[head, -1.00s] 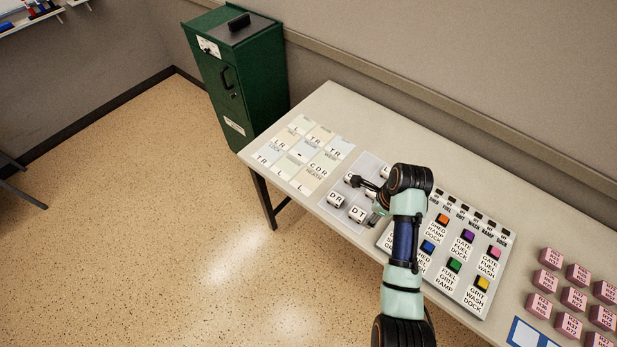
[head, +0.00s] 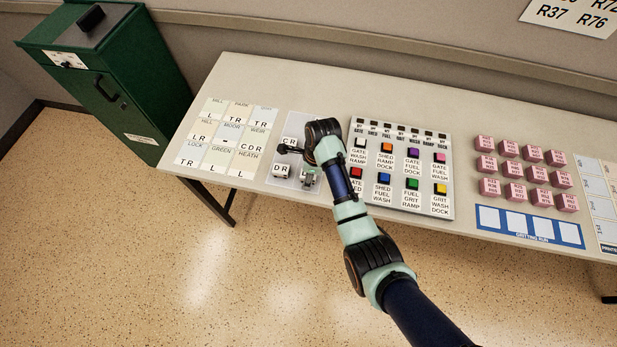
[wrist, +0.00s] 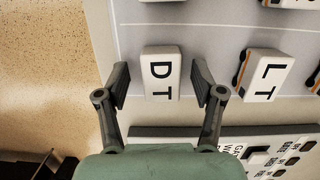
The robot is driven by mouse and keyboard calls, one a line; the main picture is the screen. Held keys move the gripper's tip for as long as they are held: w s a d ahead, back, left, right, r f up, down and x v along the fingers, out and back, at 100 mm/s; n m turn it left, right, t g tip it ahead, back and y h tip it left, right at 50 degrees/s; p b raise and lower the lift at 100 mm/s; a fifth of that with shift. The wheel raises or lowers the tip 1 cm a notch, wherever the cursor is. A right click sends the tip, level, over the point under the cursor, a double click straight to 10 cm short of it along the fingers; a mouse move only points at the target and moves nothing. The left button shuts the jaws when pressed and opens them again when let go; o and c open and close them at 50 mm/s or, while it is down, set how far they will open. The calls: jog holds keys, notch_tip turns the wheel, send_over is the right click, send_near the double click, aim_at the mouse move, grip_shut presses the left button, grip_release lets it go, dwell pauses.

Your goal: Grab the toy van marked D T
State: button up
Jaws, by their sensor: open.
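The toy van marked D T (wrist: 161,74) is a white block with black letters, resting on a pale grey board. In the wrist view my gripper (wrist: 160,68) is open, with one finger on each side of the van. The fingers stand apart from its sides, with a wider gap on the left. In the head view my gripper (head: 309,179) is over the front right of the board, and it mostly hides the D T van there.
The D R van (head: 282,172) stands just left of my gripper. The L T van (wrist: 265,75) stands to the right in the wrist view. A panel of coloured buttons (head: 398,205) lies right of the board. Lettered cards (head: 222,135) lie to the left.

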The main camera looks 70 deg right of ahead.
jog(key=c, duration=1.2)
notch_tip(320, 180, up, 20)
jog(key=p, duration=0.9)
